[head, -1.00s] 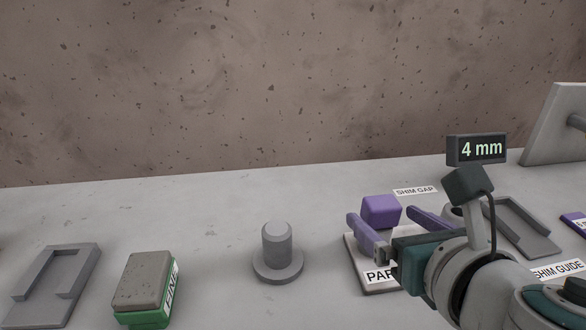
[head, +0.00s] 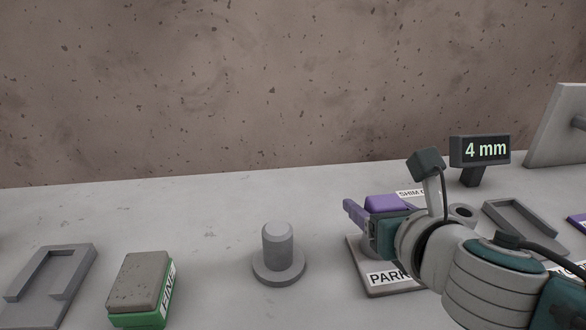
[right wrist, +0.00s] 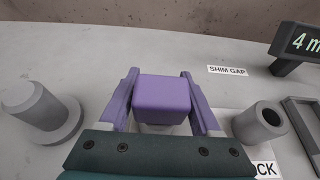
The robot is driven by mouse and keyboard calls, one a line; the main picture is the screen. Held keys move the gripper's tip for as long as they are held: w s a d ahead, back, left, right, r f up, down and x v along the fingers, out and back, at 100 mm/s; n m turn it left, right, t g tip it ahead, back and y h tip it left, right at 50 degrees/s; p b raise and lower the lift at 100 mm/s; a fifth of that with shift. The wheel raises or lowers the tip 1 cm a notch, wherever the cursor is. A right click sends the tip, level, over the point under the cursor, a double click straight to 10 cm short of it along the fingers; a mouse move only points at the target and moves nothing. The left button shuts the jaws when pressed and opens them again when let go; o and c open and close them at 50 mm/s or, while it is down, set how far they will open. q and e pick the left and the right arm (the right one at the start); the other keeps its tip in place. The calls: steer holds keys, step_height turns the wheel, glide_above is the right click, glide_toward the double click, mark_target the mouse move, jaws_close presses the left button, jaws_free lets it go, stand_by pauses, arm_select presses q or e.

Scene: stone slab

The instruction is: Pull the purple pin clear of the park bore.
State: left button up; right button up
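The purple pin (head: 388,203) shows as a block-shaped purple head over the plate labelled PARK (head: 384,291). It also shows in the right wrist view (right wrist: 162,96). My right gripper (head: 372,217) has its two purple fingers on either side of the head. In the right wrist view the fingers (right wrist: 160,92) lie close along both sides, and the gripper appears shut on it. The pin's lower part and the park bore are hidden behind the head and gripper, so I cannot see how deep the pin sits. My left gripper is not in view.
A grey hollow cylinder (right wrist: 262,125) stands just right of the pin, near a partly hidden label. A grey round post (head: 278,250) stands to the left. A display reading 4 mm (head: 483,150) is behind at right. A FINE block (head: 140,285) lies farther left.

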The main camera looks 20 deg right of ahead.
jaws_close()
steer(key=shift+r, duration=0.1)
stand_by(0.3)
steer(key=shift+r+p, duration=2.8)
steer(key=shift+p, duration=0.4)
steer(key=shift+r, duration=0.1)
step_height(320, 180, up, 6)
steer(key=p, duration=0.6)
steer(key=shift+f, duration=0.2)
step_height(320, 180, down, 7)
steer(key=b, duration=0.7)
steer(key=shift+r, duration=0.15)
